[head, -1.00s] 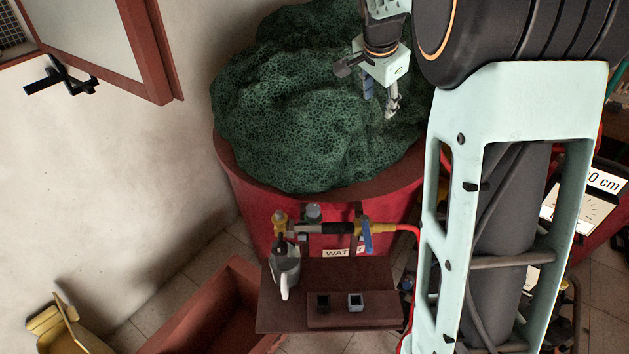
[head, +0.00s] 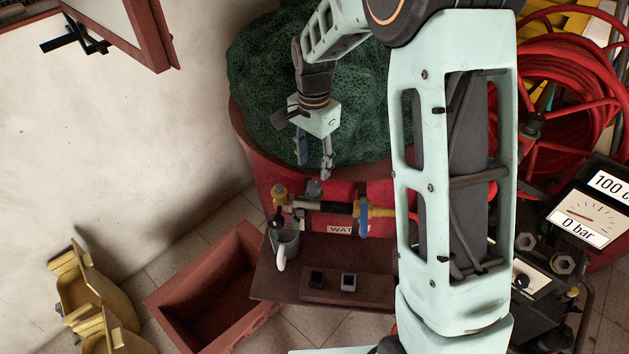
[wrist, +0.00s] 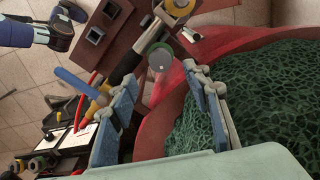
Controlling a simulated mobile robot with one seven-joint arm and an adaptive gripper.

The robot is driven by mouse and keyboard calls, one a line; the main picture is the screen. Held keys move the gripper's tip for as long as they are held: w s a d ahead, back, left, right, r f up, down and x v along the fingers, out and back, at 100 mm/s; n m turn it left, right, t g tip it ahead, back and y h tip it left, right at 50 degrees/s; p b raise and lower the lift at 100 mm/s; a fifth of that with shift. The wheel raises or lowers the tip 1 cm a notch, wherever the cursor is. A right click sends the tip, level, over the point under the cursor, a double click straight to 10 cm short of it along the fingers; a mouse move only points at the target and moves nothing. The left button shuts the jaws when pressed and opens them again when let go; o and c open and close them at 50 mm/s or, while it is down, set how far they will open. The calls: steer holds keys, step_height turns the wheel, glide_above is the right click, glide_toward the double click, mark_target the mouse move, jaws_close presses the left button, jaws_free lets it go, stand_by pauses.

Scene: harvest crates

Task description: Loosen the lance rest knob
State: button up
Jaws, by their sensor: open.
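The lance (head: 338,207) lies across its rest on the red tub's front, with a black grip, yellow fittings and a blue lever. A round grey knob (head: 314,187), which looks like the lance rest knob, stands just behind it. The knob also shows in the wrist view as a grey-green disc (wrist: 160,58), just beyond and between my fingertips. My gripper (head: 315,166) is open and empty, pointing down above the knob. In the wrist view its two blue-grey fingers (wrist: 160,78) are wide apart. I cannot tell how far above the knob the tips are.
Green netting (head: 260,75) fills the red tub behind. A red-brown crate (head: 170,308), yellow bins (head: 78,285) and a gauge panel (head: 583,205) stand around.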

mark_target(314, 184)
step_height(314, 184, down, 8)
steer(key=shift+r, duration=0.2)
steer(key=shift+c, duration=0.4)
steer(key=c, duration=1.1)
steer(key=shift+n, duration=0.3)
